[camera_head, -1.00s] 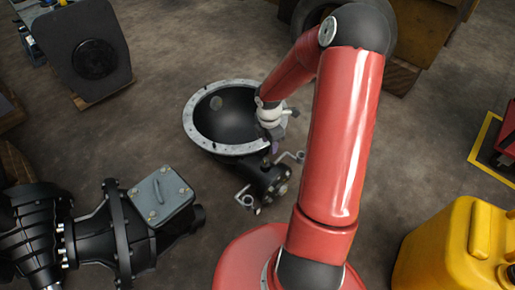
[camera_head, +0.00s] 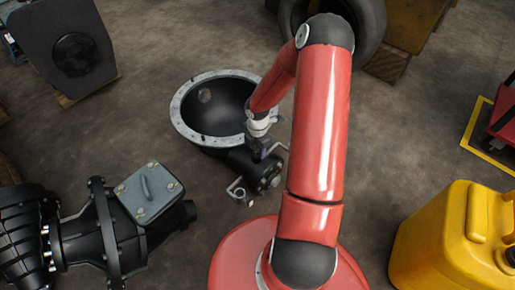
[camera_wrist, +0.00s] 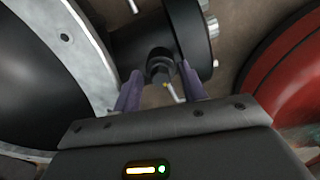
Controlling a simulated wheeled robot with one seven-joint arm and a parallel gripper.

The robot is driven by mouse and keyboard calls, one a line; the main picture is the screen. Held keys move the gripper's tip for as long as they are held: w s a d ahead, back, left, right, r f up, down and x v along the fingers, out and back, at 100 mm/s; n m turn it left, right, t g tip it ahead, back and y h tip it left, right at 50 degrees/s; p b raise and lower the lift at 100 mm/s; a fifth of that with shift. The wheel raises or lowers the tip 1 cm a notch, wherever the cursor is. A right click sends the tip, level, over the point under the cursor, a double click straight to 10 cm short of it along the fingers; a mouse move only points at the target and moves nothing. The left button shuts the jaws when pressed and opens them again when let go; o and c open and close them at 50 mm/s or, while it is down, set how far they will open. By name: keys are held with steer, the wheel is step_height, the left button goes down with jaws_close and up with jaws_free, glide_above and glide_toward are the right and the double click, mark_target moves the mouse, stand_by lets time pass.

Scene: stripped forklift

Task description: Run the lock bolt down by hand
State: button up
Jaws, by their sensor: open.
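In the head view, a bowl-shaped black housing with a grey bolted flange (camera_head: 185,128) lies on the floor, with a short black cylinder (camera_head: 240,166) on its near side. My gripper (camera_head: 260,152) is over this cylinder, and the arm partly hides it. In the wrist view, my gripper (camera_wrist: 160,84) is open, with two dark purple fingers pointing at the cylinder (camera_wrist: 142,40). A small dark round bolt-like part (camera_wrist: 160,66) shows between the fingertips, with gaps at its sides. I cannot tell for sure that it is the lock bolt. A thin pale rod shows just below it.
A black gearbox with a grey cover (camera_head: 148,192) lies at the left. A yellow canister (camera_head: 450,240) stands at the right. A dark tyre (camera_head: 365,40) and a black plate (camera_head: 70,50) stand behind. Bare floor surrounds the housing.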

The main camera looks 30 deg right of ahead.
jaws_close()
stand_by(0.3)
